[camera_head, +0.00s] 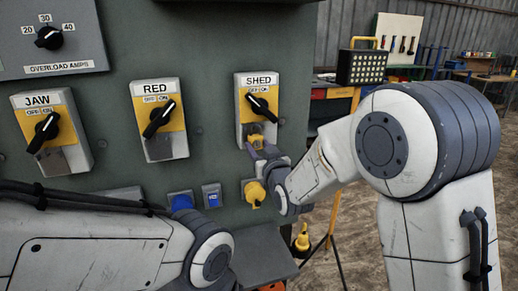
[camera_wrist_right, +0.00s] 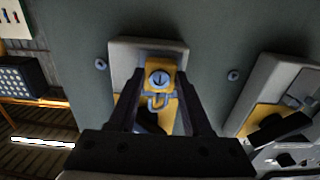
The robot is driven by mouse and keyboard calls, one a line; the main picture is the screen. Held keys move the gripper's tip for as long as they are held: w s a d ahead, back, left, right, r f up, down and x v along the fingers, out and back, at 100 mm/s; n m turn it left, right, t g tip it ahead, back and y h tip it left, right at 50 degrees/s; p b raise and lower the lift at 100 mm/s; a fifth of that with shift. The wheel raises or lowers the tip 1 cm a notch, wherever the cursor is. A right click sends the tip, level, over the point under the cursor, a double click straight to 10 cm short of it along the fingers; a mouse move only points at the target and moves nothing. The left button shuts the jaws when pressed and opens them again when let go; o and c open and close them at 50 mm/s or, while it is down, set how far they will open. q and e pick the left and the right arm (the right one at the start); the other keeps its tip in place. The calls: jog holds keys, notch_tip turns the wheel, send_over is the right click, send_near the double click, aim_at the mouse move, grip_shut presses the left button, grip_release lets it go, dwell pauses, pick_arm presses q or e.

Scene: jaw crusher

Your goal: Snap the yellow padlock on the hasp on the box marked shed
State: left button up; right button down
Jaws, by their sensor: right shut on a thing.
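The box marked SHED (camera_head: 257,85) is on the grey-green panel, with a black knob on a yellow plate. My right gripper (camera_head: 261,147) is at its lower end, shut on the yellow padlock (camera_head: 256,140). In the right wrist view the yellow padlock (camera_wrist_right: 160,72) sits between the fingertips of the right gripper (camera_wrist_right: 160,80), its round keyhole face towards the camera. Its metal shackle (camera_wrist_right: 158,102) shows over the box's yellow plate. The hasp is hidden or too small to make out, so I cannot tell whether the shackle is through it. My left gripper is not visible.
Boxes marked RED (camera_head: 158,145) and JAW (camera_head: 45,160) are to the left on the panel (camera_head: 215,55). A blue fitting (camera_head: 181,201) and a yellow fitting (camera_head: 254,194) are below. A work lamp (camera_head: 361,66) stands behind at right. My left arm crosses the lower left.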

jog(key=shift+w+a, duration=0.2)
jog(key=shift+w, duration=0.45)
jog(key=shift+c, duration=1.3)
grip_release()
jog(key=shift+s, duration=0.1)
jog(key=shift+b+v, duration=0.65)
jog(key=shift+v, duration=0.85)
jog(key=b+v, duration=0.1)
jog(key=v, duration=0.5)
